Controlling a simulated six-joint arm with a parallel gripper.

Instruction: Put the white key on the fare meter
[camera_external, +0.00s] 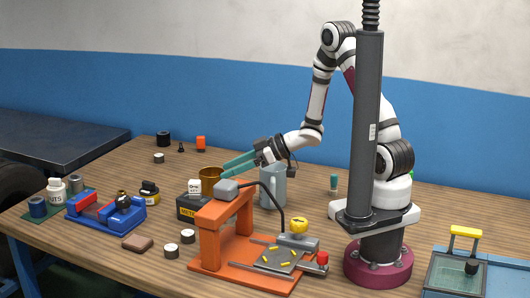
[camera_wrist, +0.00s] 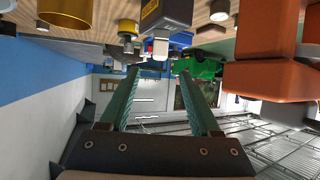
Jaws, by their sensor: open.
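The fare meter (camera_external: 188,210) is a dark box with a yellow label, standing on the table behind the orange press. It shows upside down at the top of the wrist view (camera_wrist: 166,18). A small white block with dark marks, which looks like the white key (camera_external: 194,186), appears to sit upright on top of the meter; it also shows in the wrist view (camera_wrist: 160,47). My gripper (camera_external: 224,171) is open, with its teal fingers pointing left above and right of the block. In the wrist view nothing is between the fingertips (camera_wrist: 159,72).
The orange press (camera_external: 213,238) stands in front, with a grey block on top and a cable. A brass cup (camera_external: 210,180) and a grey mug (camera_external: 272,187) stand close by the gripper. A blue tool holder (camera_external: 106,214) is at left. The table's back right is mostly clear.

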